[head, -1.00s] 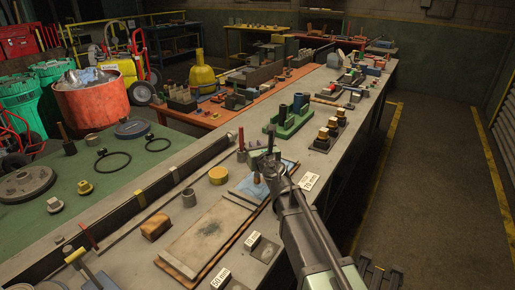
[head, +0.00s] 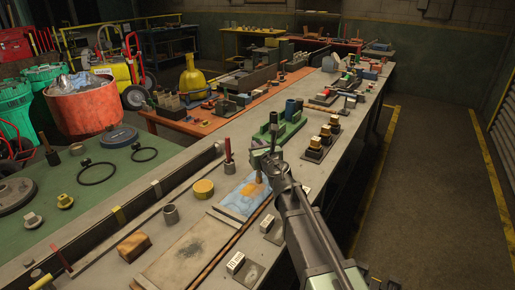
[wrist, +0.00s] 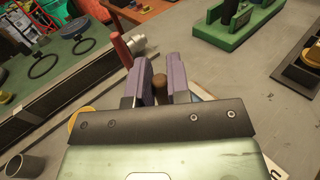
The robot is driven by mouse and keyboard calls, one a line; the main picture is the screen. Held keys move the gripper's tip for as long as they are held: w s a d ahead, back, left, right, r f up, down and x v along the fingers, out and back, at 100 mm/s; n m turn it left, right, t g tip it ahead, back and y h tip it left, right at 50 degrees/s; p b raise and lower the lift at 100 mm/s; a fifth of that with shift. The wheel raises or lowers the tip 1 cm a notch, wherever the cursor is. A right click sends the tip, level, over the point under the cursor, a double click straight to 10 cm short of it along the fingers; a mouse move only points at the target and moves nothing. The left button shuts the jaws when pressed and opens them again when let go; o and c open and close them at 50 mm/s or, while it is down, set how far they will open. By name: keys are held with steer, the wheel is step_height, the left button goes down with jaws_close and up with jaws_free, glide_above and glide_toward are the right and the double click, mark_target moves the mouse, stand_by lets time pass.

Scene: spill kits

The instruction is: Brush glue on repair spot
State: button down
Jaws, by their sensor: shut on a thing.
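My gripper (head: 262,160) is over the far part of the near bench. It is shut on a brown handle (wrist: 159,82), apparently the brush, which stands between the two purple fingers in the wrist view. In the head view its brown lower part (head: 258,176) points down at a blue sheet (head: 234,202). An orange-yellow patch (head: 250,190) shows on the sheet right below; I cannot tell whether the tip touches it. A board with a dark smudge (head: 190,248) lies nearer, beside the sheet. A round yellow pot or lid (head: 204,188) stands to the left.
A red-handled tool (head: 228,157) stands upright left of my gripper. A grey cup (head: 170,213) and a brown block (head: 133,246) stand near the board. A green holder (head: 285,130) is behind, with gold-topped blocks (head: 326,136) to the right.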

step_height(320, 180, up, 4)
steer(key=p, duration=0.3)
steer(key=shift+w+d, duration=0.1)
step_height(320, 180, up, 4)
steer(key=p, duration=0.4)
stand_by(0.4)
